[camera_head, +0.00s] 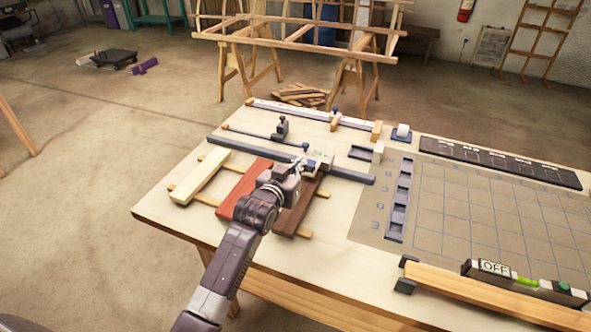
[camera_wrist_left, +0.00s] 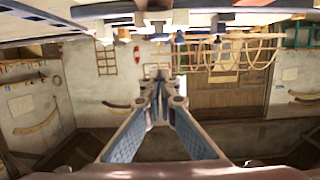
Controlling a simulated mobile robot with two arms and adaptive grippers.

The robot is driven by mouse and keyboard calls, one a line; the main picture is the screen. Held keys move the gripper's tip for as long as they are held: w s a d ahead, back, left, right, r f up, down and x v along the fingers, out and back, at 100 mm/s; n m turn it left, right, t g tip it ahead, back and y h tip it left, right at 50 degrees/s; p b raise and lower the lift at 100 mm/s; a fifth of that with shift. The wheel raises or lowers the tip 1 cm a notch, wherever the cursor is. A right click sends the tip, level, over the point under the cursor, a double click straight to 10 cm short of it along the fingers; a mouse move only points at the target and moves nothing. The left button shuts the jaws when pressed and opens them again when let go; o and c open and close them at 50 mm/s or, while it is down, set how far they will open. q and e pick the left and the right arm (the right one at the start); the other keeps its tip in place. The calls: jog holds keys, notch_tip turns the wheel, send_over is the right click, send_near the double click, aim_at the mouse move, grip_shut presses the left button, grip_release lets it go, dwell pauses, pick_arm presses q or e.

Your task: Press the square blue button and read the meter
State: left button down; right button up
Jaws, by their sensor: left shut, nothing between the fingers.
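A long bar-shaped instrument lies at the table's front right, with a white display (camera_head: 495,267) reading OFF and a bright green vial. A green button (camera_head: 563,287) shows near its right end; whether it is square is too small to tell. My left gripper (camera_head: 299,168) is shut and empty above the brown lath. Its tips are close to a small pale block-like device (camera_head: 319,160) with a blue spot; contact cannot be told. In the left wrist view the closed fingers (camera_wrist_left: 159,82) show against the far wall. My right gripper is not in view.
Pale, red (camera_head: 245,189) and dark brown laths lie across two thin strips on the table (camera_head: 160,207). A gridded board (camera_head: 430,215) and a black labelled strip (camera_head: 500,160) fill the right side. A long wooden bar (camera_head: 470,290) lies along the front edge.

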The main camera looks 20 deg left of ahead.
pick_arm(q)
jog(key=v, duration=0.3)
jog(key=shift+s+r, duration=0.15)
jog(key=shift+s, duration=0.1)
dwell(0.5)
